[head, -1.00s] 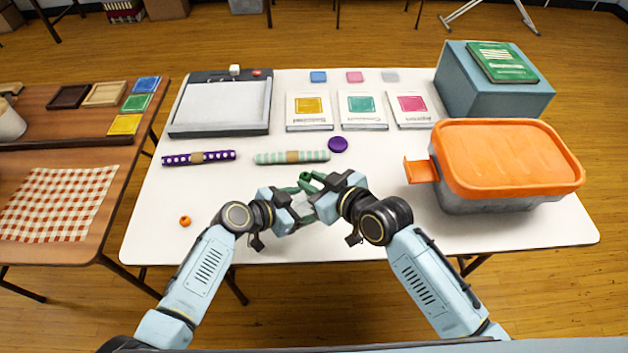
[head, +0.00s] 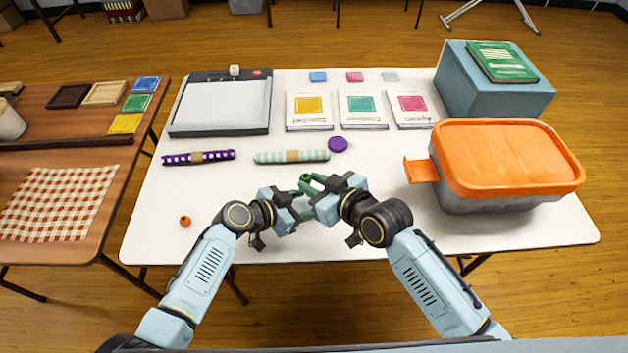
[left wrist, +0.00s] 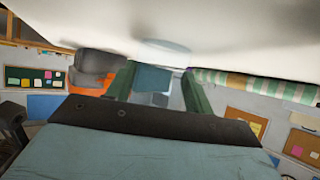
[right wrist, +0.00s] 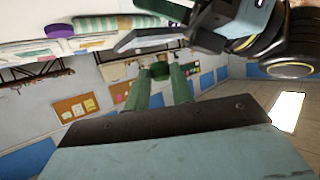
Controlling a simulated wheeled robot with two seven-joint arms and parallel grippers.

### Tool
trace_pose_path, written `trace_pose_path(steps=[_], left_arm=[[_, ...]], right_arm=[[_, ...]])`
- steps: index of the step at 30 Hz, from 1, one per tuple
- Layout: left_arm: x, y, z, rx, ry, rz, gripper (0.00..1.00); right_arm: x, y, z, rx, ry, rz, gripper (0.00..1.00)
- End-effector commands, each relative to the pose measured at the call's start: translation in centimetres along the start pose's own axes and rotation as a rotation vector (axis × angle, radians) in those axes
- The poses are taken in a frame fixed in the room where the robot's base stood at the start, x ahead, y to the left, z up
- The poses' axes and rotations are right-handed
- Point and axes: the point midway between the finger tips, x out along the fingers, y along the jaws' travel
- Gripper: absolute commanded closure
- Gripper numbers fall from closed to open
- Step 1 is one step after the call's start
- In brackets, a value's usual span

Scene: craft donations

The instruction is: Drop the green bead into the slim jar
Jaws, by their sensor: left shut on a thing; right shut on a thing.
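The green bead (right wrist: 160,70) shows between the fingertips of my right gripper (right wrist: 160,82) in the right wrist view. It also shows in the head view (head: 305,178), small and close to the green fingers. My right gripper is shut on it. My left gripper (left wrist: 158,88) is shut on the slim jar, a clear vessel whose pale round end (left wrist: 165,46) shows beyond the fingers in the left wrist view. In the head view both grippers meet above the front middle of the white table (head: 400,240), and they largely hide the jar. The bead is close to the jar; its exact alignment with the mouth is unclear.
A purple lid (head: 338,144) and a mint striped roll (head: 291,157) lie behind the grippers. A purple dotted roll (head: 220,156) and an orange bead (head: 185,221) lie left. A grey bin with an orange lid (head: 510,155) stands right. The table's front is mostly clear.

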Motion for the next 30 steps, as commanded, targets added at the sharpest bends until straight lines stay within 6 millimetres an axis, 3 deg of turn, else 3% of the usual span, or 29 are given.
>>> trace_pose_path(steps=[30], left_arm=[[0.0,0.0,0.0,0.000,0.000,0.000,0.60]], right_arm=[[0.5,0.1,1.2,-0.001,0.001,0.001,0.97]])
